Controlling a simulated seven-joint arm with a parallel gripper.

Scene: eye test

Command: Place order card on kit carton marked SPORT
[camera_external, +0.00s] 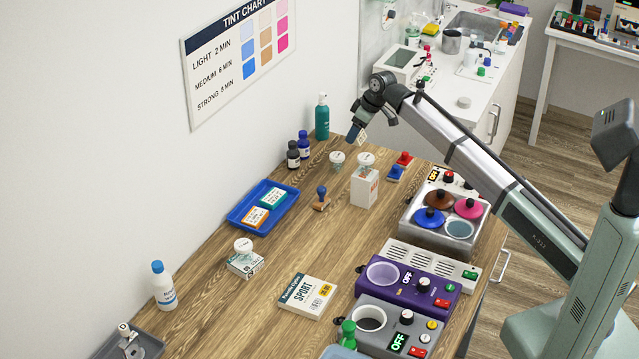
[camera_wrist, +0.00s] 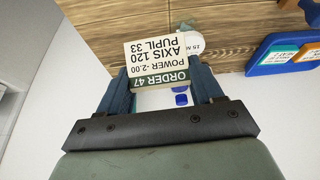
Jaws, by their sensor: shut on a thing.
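The order card (camera_wrist: 157,57) is pale with a dark green band reading ORDER 47; it appears upside down in the wrist view. My gripper (camera_wrist: 160,88) is shut on it, one blue finger at each side. In the external view my gripper (camera_external: 356,132) is raised over the far part of the table, and the card (camera_external: 362,139) shows small at its tip. The kit carton marked SPORT (camera_external: 307,295) lies flat on the near middle of the table, well apart from the gripper, with its printed top bare.
A blue tray (camera_external: 243,222) holds small packs. A wooden stamp (camera_external: 321,198) stands mid-table. Heated pots (camera_external: 446,213) and a purple device (camera_external: 408,289) line the right edge.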

